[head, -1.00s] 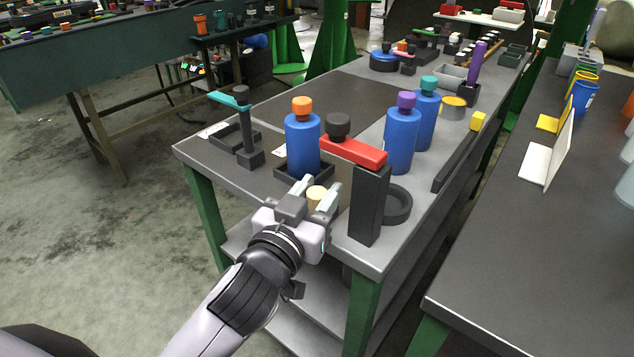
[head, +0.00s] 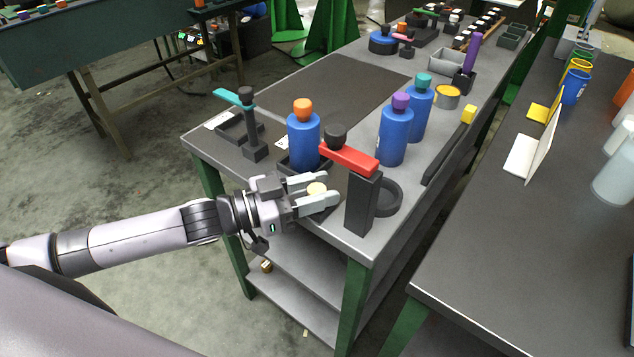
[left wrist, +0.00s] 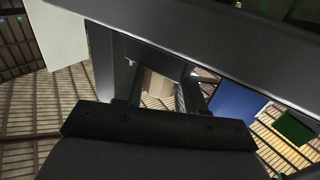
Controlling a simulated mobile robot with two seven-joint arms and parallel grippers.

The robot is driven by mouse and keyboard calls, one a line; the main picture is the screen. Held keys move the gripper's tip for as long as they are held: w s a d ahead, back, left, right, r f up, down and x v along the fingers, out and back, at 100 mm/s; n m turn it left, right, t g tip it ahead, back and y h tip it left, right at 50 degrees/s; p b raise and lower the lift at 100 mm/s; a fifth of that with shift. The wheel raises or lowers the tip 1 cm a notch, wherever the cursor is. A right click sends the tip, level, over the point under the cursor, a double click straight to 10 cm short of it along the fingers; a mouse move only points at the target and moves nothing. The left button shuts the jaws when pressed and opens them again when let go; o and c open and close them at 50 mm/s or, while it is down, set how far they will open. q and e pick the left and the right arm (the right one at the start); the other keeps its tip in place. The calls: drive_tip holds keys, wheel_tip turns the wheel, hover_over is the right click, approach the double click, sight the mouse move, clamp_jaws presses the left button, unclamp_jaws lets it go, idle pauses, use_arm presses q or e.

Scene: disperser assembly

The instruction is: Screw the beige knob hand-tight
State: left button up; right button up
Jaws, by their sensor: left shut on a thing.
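The beige knob (head: 316,188) is low near the front edge of the table, in front of the blue bottle with the orange cap (head: 304,140). My left gripper (head: 320,190) comes in from the left, lying nearly level, and is shut on the knob, one finger on each side. In the left wrist view the knob (left wrist: 157,84) shows as a beige patch between the fingers. What sits under the knob is hidden, so I cannot tell how far it is screwed in. My right gripper is not in view.
Just right of the gripper stands a dark post (head: 362,205) with a red arm (head: 348,158) and a black knob (head: 336,135). A dark ring (head: 389,197) lies beside it. A stand with a teal arm (head: 234,97) is at the left. Blue bottles stand farther back.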

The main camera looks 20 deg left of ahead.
use_arm(q)
drive_tip(key=m+g+h, duration=0.1)
drive_tip(key=g, duration=0.1)
drive_tip(key=m+g+h, duration=0.1)
drive_tip(key=m+g, duration=0.1)
drive_tip(key=shift+w+r+h+p, duration=0.1)
drive_tip(key=shift+r+h+p, duration=0.05)
drive_tip(key=shift+h+p, duration=0.15)
drive_tip(key=m+g+h, duration=0.1)
drive_tip(key=m+g, duration=0.1)
drive_tip(key=g, duration=0.2)
drive_tip(key=shift+m+b, duration=0.3)
drive_tip(key=shift+m, duration=0.1)
drive_tip(key=shift+m+g, duration=0.4)
drive_tip(key=shift+g, duration=0.4)
drive_tip(key=shift+d+m+g, duration=0.1)
drive_tip(key=shift+m+g, duration=0.2)
drive_tip(key=shift+g, duration=0.1)
drive_tip(key=o, duration=1)
drive_tip(key=shift+c, duration=0.2)
